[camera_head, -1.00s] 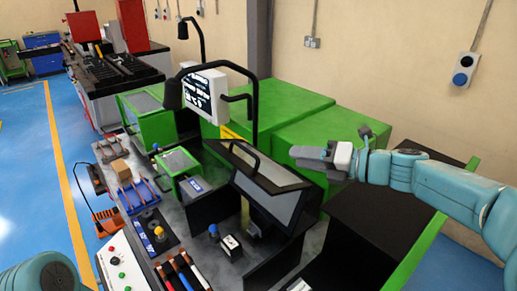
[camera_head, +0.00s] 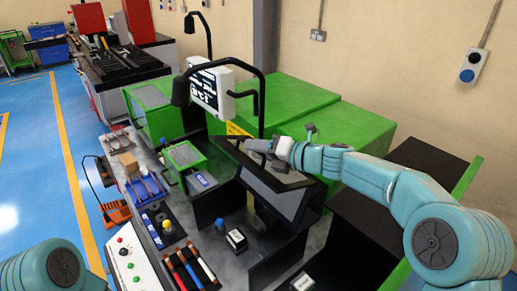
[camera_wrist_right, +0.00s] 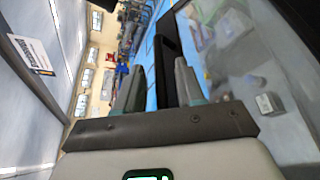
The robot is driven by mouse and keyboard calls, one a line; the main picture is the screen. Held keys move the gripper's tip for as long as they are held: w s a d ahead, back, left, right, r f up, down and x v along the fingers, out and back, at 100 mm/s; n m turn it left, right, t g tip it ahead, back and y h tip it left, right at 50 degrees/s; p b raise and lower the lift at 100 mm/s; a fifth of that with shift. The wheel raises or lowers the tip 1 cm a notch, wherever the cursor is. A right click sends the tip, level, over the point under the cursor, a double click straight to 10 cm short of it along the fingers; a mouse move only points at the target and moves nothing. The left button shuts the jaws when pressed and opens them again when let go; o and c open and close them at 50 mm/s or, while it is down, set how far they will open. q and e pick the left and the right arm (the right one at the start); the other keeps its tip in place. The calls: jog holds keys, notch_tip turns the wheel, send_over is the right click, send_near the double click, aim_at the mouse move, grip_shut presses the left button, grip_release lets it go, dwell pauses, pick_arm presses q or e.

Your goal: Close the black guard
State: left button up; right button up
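The black guard (camera_head: 314,205) is a dark frame with a clear panel on the green machine in the middle of the head view. It stands tilted up. My right gripper (camera_head: 250,145) is at its upper edge, by the guard's handle, which is mostly hidden there. In the right wrist view, the two fingers of my right gripper (camera_wrist_right: 157,85) are apart, with the black handle (camera_wrist_right: 166,50) between them. The clear panel (camera_wrist_right: 225,45) fills the right of that view. I cannot tell whether the fingers touch the handle. My left gripper is out of view.
A control box (camera_head: 133,262) with buttons and several coloured-handled tools (camera_head: 190,268) lie at the front. A small green-framed unit (camera_head: 184,160) is left of the guard.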

jog(key=shift+d, duration=0.15)
grip_shut()
jog(key=shift+s+a+f+n+b, duration=0.2)
jog(key=shift+s+a+n+b, duration=0.15)
jog(key=shift+a, duration=0.2)
jog(key=s+a+f+n+h+b, duration=0.2)
jog(key=s+a+f+b, duration=0.3)
jog(key=a+b, duration=0.3)
jog(key=shift+s+a+f+n+h, duration=0.35)
jog(key=shift+s+a+n, duration=0.45)
jog(key=shift+a, duration=0.2)
